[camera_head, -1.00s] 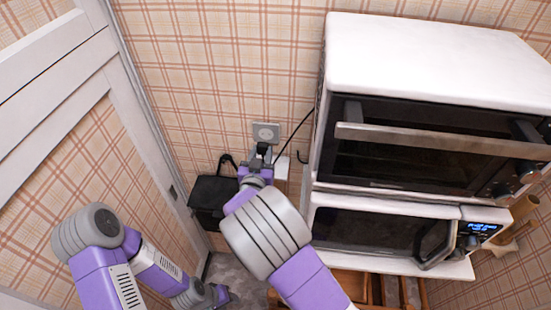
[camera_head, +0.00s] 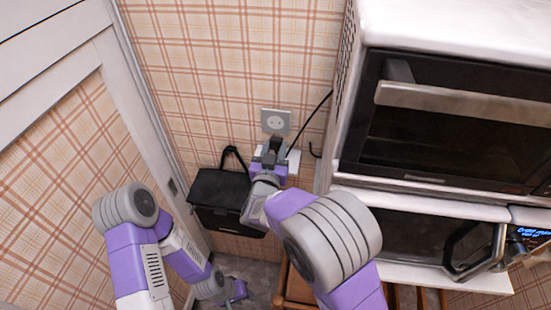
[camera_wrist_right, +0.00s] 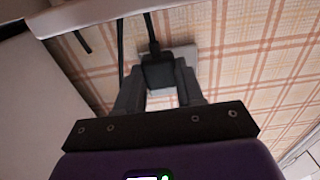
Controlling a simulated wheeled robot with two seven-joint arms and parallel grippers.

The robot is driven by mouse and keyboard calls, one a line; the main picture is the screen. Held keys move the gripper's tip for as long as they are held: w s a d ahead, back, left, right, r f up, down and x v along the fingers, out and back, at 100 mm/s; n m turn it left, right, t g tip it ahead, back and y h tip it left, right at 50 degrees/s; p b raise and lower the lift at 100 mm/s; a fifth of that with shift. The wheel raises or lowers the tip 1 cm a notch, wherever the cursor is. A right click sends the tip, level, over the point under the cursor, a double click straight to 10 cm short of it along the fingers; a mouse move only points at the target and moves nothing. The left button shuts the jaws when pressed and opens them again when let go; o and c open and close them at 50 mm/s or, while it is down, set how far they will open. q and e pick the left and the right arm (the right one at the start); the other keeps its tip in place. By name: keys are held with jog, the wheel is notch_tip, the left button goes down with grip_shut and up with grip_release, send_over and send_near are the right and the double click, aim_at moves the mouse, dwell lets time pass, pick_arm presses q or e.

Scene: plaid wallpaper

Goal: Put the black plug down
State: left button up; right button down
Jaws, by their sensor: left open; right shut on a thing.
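The black plug (camera_head: 276,143) is between the fingers of my right gripper (camera_head: 270,157), just below the wall socket (camera_head: 276,121). In the right wrist view the black plug (camera_wrist_right: 158,73) sits between the two grey fingers of my right gripper (camera_wrist_right: 160,85), with its black cord running upward. My right gripper is shut on it. The socket face is uncovered. My left gripper (camera_head: 234,293) is low, near the floor, open and apart from the plug; its fingers are small in view.
A black box-like bag (camera_head: 218,190) with a handle is left of my right gripper. A white piece (camera_head: 293,161) is right behind the gripper. A white oven (camera_head: 455,125) stands above a microwave (camera_head: 420,235) at right. A white door frame (camera_head: 135,95) is at left.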

notch_tip(320, 180, down, 3)
jog(key=shift+f+b, duration=0.2)
jog(key=shift+b, duration=0.15)
jog(key=shift+f+b, duration=0.55)
jog(key=shift+f, duration=0.05)
jog(key=c, duration=0.7)
grip_release()
jog(key=shift+r, duration=0.15)
